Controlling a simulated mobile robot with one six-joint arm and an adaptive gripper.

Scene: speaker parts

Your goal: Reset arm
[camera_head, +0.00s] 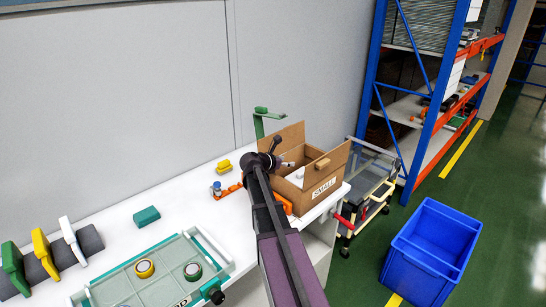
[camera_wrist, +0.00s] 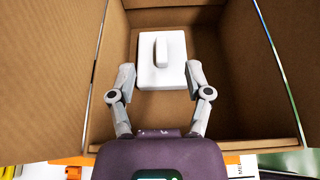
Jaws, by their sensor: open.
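My gripper (camera_wrist: 160,84) is open in the wrist view, its two fingers spread apart above the inside of a cardboard box (camera_wrist: 225,104). A white block with a raised ridge (camera_wrist: 178,76) lies on the box floor, seen between and beyond the fingertips. I cannot tell how far the fingers are above it. In the head view, my arm reaches over the table to the open box (camera_head: 322,188) marked SMALL, and my gripper (camera_head: 288,164) shows at the box opening. The arm and the box walls hide part of the inside.
The white table (camera_head: 180,198) bears a teal-edged tray (camera_head: 156,284) with tape rolls, a teal block (camera_head: 146,216) and yellow blocks (camera_head: 221,167). A green stand (camera_head: 262,118) is behind the box. A cart (camera_head: 372,180), a blue bin (camera_head: 432,250) and shelving are to the right.

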